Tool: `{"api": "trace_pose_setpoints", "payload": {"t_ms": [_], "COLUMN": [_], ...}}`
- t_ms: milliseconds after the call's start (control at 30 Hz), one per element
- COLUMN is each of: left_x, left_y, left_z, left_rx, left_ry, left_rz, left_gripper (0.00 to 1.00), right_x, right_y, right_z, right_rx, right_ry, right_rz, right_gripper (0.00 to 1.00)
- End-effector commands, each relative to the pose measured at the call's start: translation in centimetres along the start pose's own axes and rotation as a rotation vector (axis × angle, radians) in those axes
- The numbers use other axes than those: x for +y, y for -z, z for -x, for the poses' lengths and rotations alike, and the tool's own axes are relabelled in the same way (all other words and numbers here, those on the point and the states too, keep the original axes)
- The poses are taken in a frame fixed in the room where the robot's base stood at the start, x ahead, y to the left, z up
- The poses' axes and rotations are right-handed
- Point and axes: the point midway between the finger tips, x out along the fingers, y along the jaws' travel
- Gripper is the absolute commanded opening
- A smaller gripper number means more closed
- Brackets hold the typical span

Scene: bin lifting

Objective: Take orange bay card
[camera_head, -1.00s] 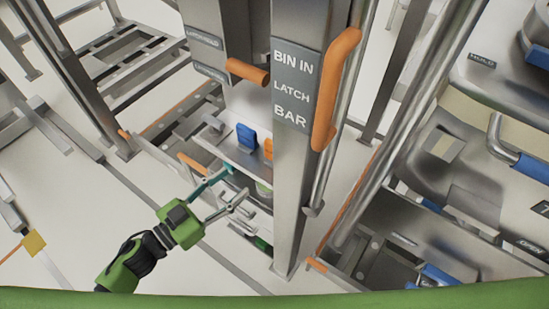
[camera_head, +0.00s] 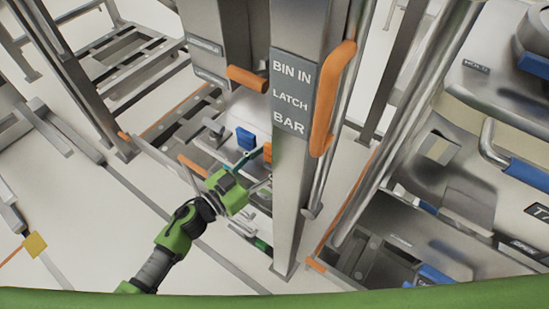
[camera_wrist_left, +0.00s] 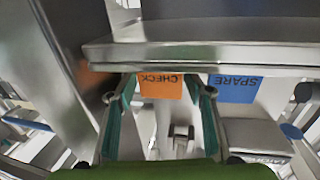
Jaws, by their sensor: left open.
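The orange card (camera_wrist_left: 161,84), printed CHECK, appears upside down in the left wrist view. It hangs at the edge of a metal shelf (camera_wrist_left: 200,55). In the head view the orange card (camera_head: 267,151) is partly hidden behind the post. My left gripper (camera_head: 257,167) is close in front of the shelf. In the wrist view its teal fingers (camera_wrist_left: 167,92) are open, one on each side of the orange card, with gaps visible. I cannot tell how deep the fingertips reach relative to the card. My right gripper is not in view.
A blue card (camera_wrist_left: 235,88), printed SPARE, is beside the orange one; it also shows in the head view (camera_head: 246,138). A metal post (camera_head: 291,190) with an orange handle (camera_head: 332,100) stands just right of my gripper. An orange peg (camera_head: 248,79) sticks out above.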

Motion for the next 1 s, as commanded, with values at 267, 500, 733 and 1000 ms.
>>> {"api": "trace_pose_setpoints", "payload": {"t_ms": [267, 500, 733, 1000], "left_x": [0.0, 0.0, 0.0, 0.0], "left_y": [-0.1, 0.0, 0.0, 1.8], "left_z": [-0.7, -0.7, -0.7, -0.3], "left_rx": [-0.001, 0.0, -0.001, 0.0], "left_ry": [0.0, 0.0, 0.0, -0.002], "left_rz": [0.0, 0.0, 0.0, -0.003], "left_gripper": [0.47, 0.21, 0.2, 0.2], "right_x": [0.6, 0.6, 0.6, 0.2], "right_y": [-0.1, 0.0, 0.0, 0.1], "right_z": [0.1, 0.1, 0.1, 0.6], "right_rx": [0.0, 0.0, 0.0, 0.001], "right_ry": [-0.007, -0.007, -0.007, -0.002], "right_rz": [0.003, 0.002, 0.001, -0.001], "right_gripper": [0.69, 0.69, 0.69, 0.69]}}
